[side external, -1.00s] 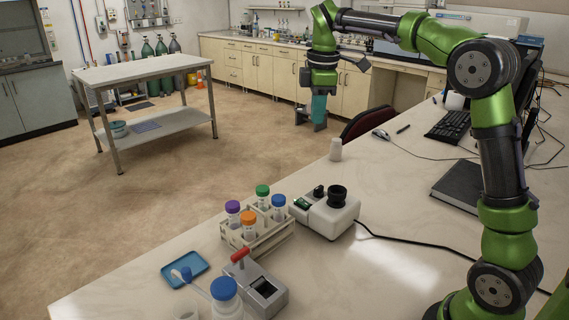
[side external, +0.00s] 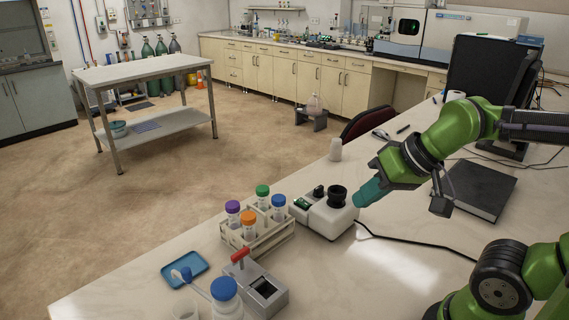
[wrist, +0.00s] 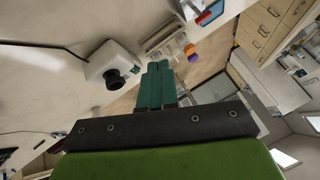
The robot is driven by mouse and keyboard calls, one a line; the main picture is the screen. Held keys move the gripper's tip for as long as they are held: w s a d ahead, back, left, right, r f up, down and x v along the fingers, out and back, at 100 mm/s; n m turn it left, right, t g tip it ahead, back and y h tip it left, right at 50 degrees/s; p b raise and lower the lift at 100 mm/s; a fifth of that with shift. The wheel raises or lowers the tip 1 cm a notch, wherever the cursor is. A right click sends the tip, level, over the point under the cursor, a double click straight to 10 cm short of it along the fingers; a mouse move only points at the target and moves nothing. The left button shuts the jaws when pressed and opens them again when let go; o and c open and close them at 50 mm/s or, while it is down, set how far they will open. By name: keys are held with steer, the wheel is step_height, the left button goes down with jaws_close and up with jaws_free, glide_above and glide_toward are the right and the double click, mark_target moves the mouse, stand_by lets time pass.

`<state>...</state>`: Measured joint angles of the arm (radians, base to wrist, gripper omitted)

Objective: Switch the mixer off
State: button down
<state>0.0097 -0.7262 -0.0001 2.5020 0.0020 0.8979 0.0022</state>
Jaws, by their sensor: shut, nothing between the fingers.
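The mixer (side external: 325,217) is a small white box on the bench with a black round cup on top, a black knob beside it and a green-lit switch (side external: 302,203) at its left end. It also shows in the wrist view (wrist: 108,66), left of my fingers. My gripper (side external: 357,197) has teal fingers, held together and empty. In the side view its tips point left, close by the right side of the mixer; I cannot tell whether they touch. In the wrist view the gripper (wrist: 158,66) shows its fingers closed, apart from the mixer in the picture.
A rack of capped tubes (side external: 268,243) stands just left of the mixer. A grey device with a red handle (side external: 262,290), a blue tray (side external: 185,268) and a blue-capped bottle (side external: 225,300) are nearer. A black cable (side external: 420,243) runs right from the mixer.

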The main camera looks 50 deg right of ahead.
steer(key=w+d+f+n+g, duration=0.1)
steer(key=w+d+n+g, duration=0.25)
steer(key=w, duration=0.55)
steer(key=n+g+h, duration=0.2)
steer(key=n, duration=1.7)
glide_above(301, 200)
steer(key=s, duration=0.3)
step_height(301, 200, down, 3)
steer(key=f, duration=0.4)
steer(key=w+f, duration=0.1)
steer(key=f, duration=0.3)
steer(key=w+f, duration=0.1)
steer(key=f, duration=0.4)
steer(key=shift+w, duration=0.2)
steer(key=shift+f, duration=0.1)
